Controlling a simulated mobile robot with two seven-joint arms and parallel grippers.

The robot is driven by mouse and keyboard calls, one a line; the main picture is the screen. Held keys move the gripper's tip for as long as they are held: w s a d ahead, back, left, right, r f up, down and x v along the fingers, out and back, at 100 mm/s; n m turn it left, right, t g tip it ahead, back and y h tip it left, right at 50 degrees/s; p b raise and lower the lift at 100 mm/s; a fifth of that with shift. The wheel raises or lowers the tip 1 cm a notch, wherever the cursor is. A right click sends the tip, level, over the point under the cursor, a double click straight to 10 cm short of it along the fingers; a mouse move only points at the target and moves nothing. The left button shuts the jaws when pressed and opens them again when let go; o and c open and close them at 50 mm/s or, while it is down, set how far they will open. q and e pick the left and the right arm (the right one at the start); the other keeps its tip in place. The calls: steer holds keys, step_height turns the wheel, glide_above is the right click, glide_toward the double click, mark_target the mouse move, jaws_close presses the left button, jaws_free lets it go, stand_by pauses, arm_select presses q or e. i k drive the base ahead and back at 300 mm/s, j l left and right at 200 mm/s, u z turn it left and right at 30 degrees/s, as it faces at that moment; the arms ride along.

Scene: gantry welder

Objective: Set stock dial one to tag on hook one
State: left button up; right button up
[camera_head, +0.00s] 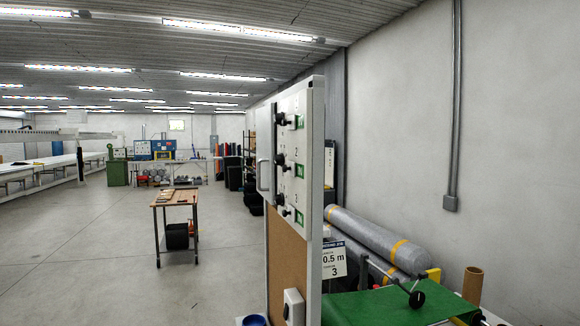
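A white upright panel (313,150), seen at a steep angle, carries three black dials one above another, each beside a small green window. The top dial (281,119) is dial one, with its green window (299,122); its setting is too small to read. The middle dial (281,160) and bottom dial (284,211) are below it. A white tag (333,261) with a dark blue header hangs right of the panel and reads "0.5 m" and "3". I cannot tell which hook holds it. Neither of my grippers is in view.
Right of the panel are grey cylinders with yellow bands (372,236), a green surface (375,306) and a brown tube (472,285). A wooden-topped trolley (176,197) stands on the left. The floor around it is open. A wall bounds the right.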

mark_target(278, 118)
steer(key=i+j, duration=0.65)
steer(key=j, duration=0.2)
steer(key=i+j+z, duration=0.1)
steer(key=i+j, duration=0.55)
steer(key=j, duration=0.25)
steer(key=i+j, duration=0.3)
steer(key=j, duration=0.15)
